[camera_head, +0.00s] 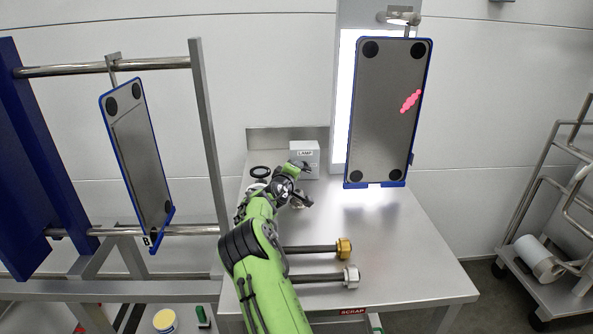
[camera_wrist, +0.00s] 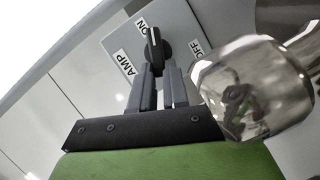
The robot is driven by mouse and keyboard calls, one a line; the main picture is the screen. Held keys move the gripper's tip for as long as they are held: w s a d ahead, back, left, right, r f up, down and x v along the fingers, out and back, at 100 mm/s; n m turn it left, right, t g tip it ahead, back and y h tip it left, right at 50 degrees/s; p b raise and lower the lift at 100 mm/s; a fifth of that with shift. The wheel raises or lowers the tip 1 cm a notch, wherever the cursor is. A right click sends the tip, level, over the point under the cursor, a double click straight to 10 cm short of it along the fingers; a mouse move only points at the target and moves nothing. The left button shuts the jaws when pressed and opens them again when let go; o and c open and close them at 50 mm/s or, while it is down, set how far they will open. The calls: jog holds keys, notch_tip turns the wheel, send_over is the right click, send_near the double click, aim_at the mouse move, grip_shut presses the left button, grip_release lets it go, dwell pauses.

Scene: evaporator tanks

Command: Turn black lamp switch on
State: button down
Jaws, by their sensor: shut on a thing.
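The lamp box (camera_head: 304,156) is a small grey box labelled LAMP at the back of the steel table. In the wrist view the black lamp switch (camera_wrist: 154,42) is a round knob with a raised lever on the box face. The ON label is at its upper left and the OFF label at its right; the lever tip points up, nearer ON. My gripper (camera_wrist: 158,66) is shut on the switch, its grey fingertips at the lever. In the head view my gripper (camera_head: 297,168) is in front of the box, and the switch is hidden.
A grey plate in a blue frame (camera_head: 385,110) with pink marks hangs before a bright white panel (camera_head: 342,100). A second plate (camera_head: 140,150) hangs on the left rack. Brass (camera_head: 344,248) and steel (camera_head: 351,275) knobs protrude at the table front.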

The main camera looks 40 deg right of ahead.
dwell(0.4)
jog(key=c, duration=1.1)
grip_release()
jog(key=p+v, duration=0.1)
jog(key=v, duration=1.4)
jog(key=shift+s+a+r+p, duration=0.1)
jog(key=shift+s+a+p, duration=0.05)
jog(key=shift+a+p, duration=0.25)
